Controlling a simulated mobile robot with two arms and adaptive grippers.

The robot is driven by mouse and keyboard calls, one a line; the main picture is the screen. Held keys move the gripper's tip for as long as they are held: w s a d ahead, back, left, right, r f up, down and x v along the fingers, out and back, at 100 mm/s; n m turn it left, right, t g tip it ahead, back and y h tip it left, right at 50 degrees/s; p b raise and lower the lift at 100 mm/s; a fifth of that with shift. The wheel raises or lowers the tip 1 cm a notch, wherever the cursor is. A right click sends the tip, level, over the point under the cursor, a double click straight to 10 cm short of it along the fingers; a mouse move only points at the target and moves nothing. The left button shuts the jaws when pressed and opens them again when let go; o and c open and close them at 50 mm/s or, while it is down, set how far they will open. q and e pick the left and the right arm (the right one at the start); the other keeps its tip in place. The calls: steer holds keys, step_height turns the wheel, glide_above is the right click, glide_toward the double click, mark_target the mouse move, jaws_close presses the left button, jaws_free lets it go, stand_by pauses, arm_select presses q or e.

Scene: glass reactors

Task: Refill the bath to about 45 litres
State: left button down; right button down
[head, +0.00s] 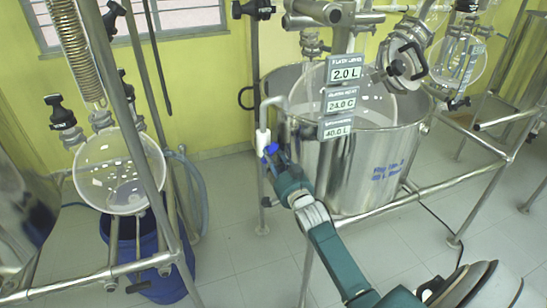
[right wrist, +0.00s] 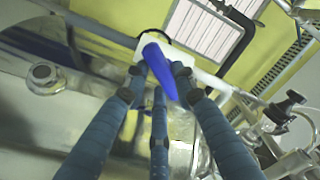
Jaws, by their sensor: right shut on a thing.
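The steel bath (head: 350,178) stands in a tube frame right of centre in the head view, with a glass flask (head: 362,103) inside it. A sign (head: 337,131) on it reads 40.0 L. A grey spout pipe (head: 272,101) bends over the bath's left rim; whether water runs from it is hidden. Below it is a white valve (head: 262,138) with a blue handle (head: 271,149). My right gripper (head: 273,158) is shut on the blue handle. In the right wrist view its fingers (right wrist: 157,78) are around the blue handle (right wrist: 158,70). My left gripper is out of view.
Two more signs hang above; the top one (head: 345,70) reads 2.0 L. At left, a round flask (head: 118,172) hangs in a metal frame above a blue drum (head: 150,255). Another flask (head: 460,60) is at right. Tiled floor (head: 235,215) is clear between the frames.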

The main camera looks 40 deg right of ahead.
steer(key=shift+n, duration=0.7)
steer(key=c, duration=1.4)
jaws_free()
steer(key=v, duration=1.2)
steer(key=shift+d, duration=0.1)
